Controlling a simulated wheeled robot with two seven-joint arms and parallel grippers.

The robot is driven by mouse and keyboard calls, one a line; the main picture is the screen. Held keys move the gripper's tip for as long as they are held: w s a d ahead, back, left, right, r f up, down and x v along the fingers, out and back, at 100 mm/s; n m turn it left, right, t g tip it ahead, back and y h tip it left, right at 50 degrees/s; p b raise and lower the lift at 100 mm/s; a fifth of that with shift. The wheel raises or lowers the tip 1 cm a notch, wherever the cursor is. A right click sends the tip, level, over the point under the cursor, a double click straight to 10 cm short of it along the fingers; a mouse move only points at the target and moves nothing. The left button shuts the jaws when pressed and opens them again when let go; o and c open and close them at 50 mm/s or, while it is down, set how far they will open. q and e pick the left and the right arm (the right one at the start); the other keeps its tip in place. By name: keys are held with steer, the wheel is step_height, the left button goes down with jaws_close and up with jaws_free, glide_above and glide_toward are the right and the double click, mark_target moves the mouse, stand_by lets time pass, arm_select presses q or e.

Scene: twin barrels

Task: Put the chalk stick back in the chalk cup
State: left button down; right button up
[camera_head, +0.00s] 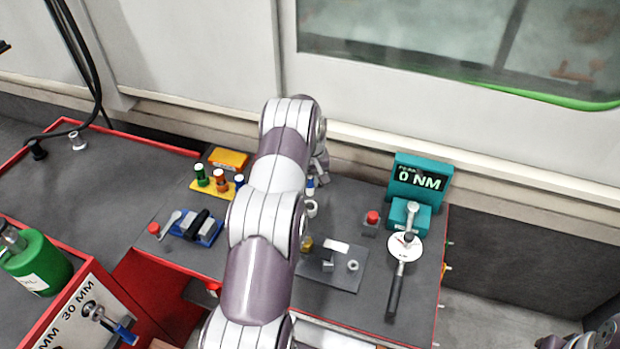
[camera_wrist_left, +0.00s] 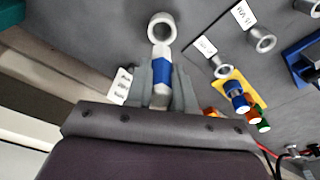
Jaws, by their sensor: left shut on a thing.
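The chalk stick (camera_wrist_left: 161,72), white with a blue band, is held between the fingers of my left gripper (camera_wrist_left: 161,88) in the left wrist view. In the head view a bit of its blue band (camera_head: 310,184) shows beside my arm. The chalk cup (camera_wrist_left: 153,18) is a grey round cup with an open mouth, just beyond the stick's tip. The tip meets the cup's near rim in the picture; I cannot tell whether they touch. The cup also shows in the head view (camera_head: 312,209). My left arm hides part of the bench there. My right gripper is out of view.
A yellow holder with coloured bottles (camera_head: 212,187) and a blue tray (camera_head: 197,228) stand left of my arm. A grey plate with small parts (camera_head: 345,278), a red button (camera_head: 372,218), a torque display (camera_head: 420,178) and a wrench (camera_head: 397,285) lie to the right.

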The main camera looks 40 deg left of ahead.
mark_target(309, 190)
arm_select(q)
step_height(309, 190, down, 4)
steer(key=shift+a+r+b, duration=0.1)
steer(key=shift+b, duration=1)
steer(key=shift+f+b, duration=0.3)
steer(key=shift+f, duration=0.15)
stand_by(0.5)
steer(key=shift+f+b, duration=1.75)
steer(key=shift+f, duration=0.3)
steer(key=c, duration=0.9)
jaws_free()
